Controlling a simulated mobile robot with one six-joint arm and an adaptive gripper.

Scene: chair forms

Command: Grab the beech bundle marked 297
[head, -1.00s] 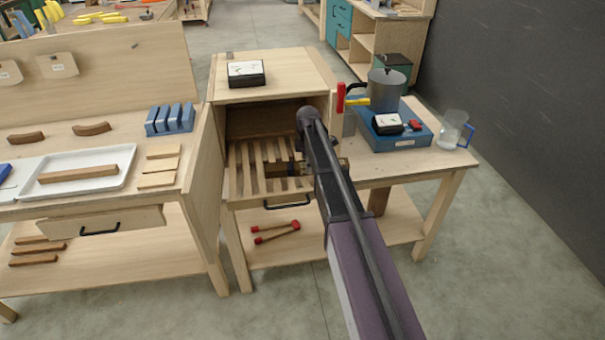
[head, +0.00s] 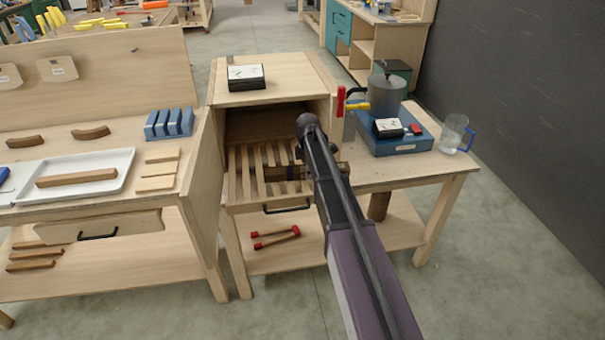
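A brown wooden bundle (head: 279,173) with a dark band lies crosswise on the slatted rack (head: 247,178) of the open box cabinet. A short piece of wood also shows just right of my arm, and may be its other end. No number is readable on it. My arm reaches in from the lower right over the rack. My gripper (head: 301,165) is at the bundle, mostly hidden behind my own arm, so its fingers and any grip on the bundle cannot be made out.
A black-and-white box (head: 246,78) sits on the cabinet top. To the right are a grey pot (head: 387,94) on a blue base (head: 405,141) and a clear jug (head: 455,133). Red-tipped tongs (head: 275,238) lie on the lower shelf. A white tray (head: 118,163) is on the left bench.

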